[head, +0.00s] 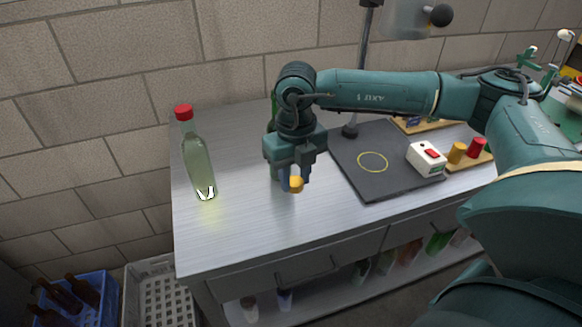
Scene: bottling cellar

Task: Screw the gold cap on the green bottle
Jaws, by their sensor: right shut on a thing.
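My right gripper (293,180) points down over the left half of the metal bench and is shut on a gold cap (296,185), which shows at its fingertips. A strip of green (274,106) shows just behind my right wrist; it looks like part of a green bottle, mostly hidden by the arm. Whether the cap touches anything cannot be seen. A pale green, clear-looking bottle (197,160) with a red cap (184,111) stands at the bench's left end, apart from the gripper. My left gripper is not in view.
A dark mat (390,186) with a yellow ring lies right of the gripper. On it is a white box with a red button (427,158). A gold piece (456,153) and a red piece (478,147) stand further right. The bench's front left is clear. Crates (158,292) stand below.

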